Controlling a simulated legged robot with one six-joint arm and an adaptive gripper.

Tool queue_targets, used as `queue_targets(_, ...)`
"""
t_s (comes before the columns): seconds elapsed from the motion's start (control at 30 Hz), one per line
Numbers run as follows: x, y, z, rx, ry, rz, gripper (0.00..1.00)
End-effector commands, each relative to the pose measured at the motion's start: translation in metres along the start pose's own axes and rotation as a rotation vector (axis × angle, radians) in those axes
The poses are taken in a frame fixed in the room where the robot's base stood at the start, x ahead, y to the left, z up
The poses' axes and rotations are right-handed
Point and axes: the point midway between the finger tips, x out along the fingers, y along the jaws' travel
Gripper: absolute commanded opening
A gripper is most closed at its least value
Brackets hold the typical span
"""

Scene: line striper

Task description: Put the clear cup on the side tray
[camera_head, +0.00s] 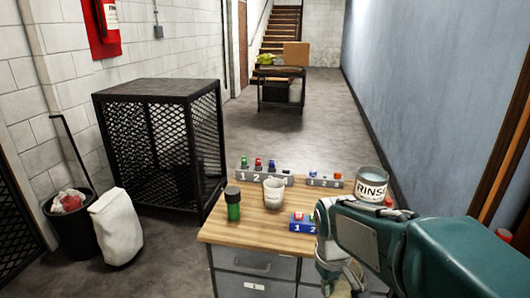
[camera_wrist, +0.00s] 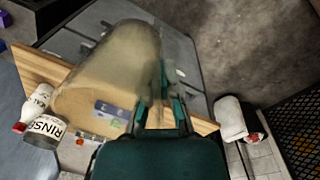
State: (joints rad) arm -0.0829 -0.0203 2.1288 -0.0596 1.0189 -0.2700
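The clear cup (camera_wrist: 105,75) is large, translucent and tilted in the wrist view. It also shows in the head view (camera_head: 335,274), below the end of my arm at the table's front right edge. My gripper (camera_wrist: 162,105) has its teal fingers at the right part of the cup and appears shut on its wall. The cup hangs in front of the drawers, apart from the tabletop as far as I can tell. I cannot make out a side tray in either view.
A black mesh cage (camera_head: 160,145), a bin (camera_head: 70,225) and a white sack (camera_head: 117,228) stand left.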

Motion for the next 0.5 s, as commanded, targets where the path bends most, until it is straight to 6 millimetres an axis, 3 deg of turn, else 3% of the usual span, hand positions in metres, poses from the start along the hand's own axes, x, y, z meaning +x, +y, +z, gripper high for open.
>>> queue_targets(0.5,0.048,0.019,-0.044,0.108,-0.010,0.000,0.00)
